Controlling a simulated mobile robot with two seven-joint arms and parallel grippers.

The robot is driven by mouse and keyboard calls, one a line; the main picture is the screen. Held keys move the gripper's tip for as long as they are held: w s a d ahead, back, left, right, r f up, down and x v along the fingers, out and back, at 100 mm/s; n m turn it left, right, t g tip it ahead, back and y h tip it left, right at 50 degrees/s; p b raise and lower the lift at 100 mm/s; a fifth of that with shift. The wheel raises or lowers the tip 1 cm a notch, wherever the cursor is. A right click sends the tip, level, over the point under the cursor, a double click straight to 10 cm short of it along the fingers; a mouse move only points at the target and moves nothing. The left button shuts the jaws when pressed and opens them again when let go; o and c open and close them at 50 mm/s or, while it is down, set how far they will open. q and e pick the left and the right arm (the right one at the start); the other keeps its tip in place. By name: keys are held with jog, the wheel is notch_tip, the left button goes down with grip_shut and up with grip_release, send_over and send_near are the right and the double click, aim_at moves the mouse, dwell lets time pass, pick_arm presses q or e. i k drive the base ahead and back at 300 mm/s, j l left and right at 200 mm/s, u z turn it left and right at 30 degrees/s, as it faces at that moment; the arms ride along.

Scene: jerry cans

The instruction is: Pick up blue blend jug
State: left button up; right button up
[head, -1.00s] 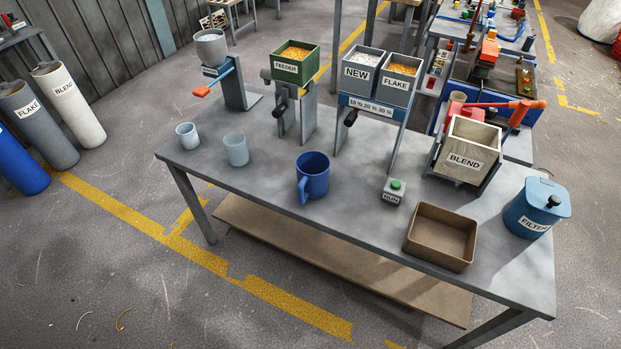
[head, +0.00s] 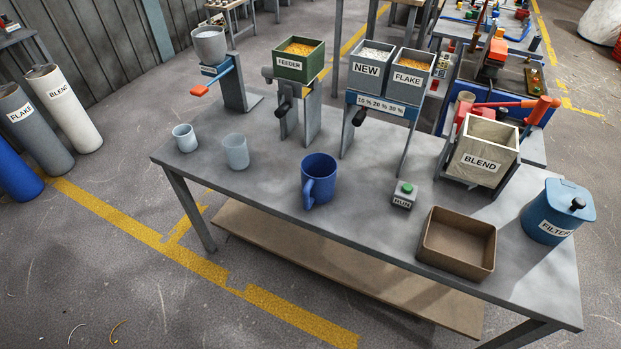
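A blue jug (head: 319,178) stands upright on the grey table (head: 260,205), near its front edge and about the middle of its length. Its handle points toward the front and slightly left. The jug carries no label that I can see, and its inside looks dark. A bin labelled BLEND (head: 484,150) stands at the table's right end. Neither of my grippers shows in the head view.
Two pale cups (head: 236,151) stand left of the jug. Right of it are a RUN button box (head: 403,195) and an open brown tray (head: 430,240), with a blue FILTER canister (head: 556,212) farther right. Behind stand the FEEDER bin (head: 298,66) and NEW and FLAKE bins (head: 411,80).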

aim_at(318, 169)
jog(key=i+j+z, duration=0.2)
jog(key=i+j, duration=0.2)
jog(key=i+j+z, duration=0.15)
jog(key=i+j, duration=0.25)
jog(key=j, duration=0.15)
